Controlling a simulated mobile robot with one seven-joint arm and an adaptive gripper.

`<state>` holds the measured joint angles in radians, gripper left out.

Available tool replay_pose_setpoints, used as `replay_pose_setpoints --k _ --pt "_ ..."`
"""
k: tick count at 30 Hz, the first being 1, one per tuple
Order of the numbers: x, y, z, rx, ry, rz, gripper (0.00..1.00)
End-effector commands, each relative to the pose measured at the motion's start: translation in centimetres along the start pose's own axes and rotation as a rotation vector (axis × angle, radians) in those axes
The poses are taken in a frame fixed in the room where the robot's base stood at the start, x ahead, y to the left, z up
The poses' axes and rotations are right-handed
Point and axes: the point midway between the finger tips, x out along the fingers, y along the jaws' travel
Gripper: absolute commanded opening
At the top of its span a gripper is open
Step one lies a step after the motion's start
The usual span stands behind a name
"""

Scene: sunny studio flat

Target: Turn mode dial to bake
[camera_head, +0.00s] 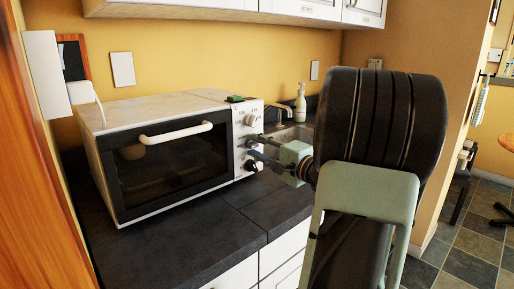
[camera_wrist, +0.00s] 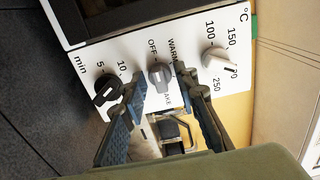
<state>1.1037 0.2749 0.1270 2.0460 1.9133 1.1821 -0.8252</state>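The white toaster oven (camera_head: 165,151) stands on the dark counter, its control panel (camera_head: 246,133) on the right of its door. In the wrist view the panel appears tilted. The grey mode dial (camera_wrist: 160,76) is in its middle, with OFF and WARM printed above and a partly hidden label ending in "AKE" below right. I cannot tell exactly which label its pointer marks. My gripper (camera_wrist: 159,81) is open, with one finger on each side of the mode dial. Contact with the dial is not clear. In the head view my gripper (camera_head: 265,153) is at the panel.
The black timer dial (camera_wrist: 108,90) is close to the left finger, and the pale temperature dial (camera_wrist: 217,59) is close to the right finger. A small green item (camera_head: 235,99) lies on the oven top. A soap bottle (camera_head: 300,103) and tap stand behind. The counter (camera_head: 215,228) in front is clear.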

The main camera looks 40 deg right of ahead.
Motion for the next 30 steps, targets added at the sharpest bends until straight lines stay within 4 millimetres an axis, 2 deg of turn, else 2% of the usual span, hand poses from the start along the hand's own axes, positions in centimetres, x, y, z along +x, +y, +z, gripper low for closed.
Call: replay_pose_setpoints --k 1,6,8,20,30 --pt "-0.01 0.00 0.01 0.000 0.000 0.000 0.23" --pt "-0.03 0.00 0.01 0.000 0.000 0.000 0.04" --pt "-0.03 0.00 0.01 0.000 0.000 0.000 0.00" --pt "-0.02 -0.01 0.06 0.078 -0.001 0.000 0.00" --pt "-0.02 -0.09 0.07 0.347 -0.001 0.000 0.00"
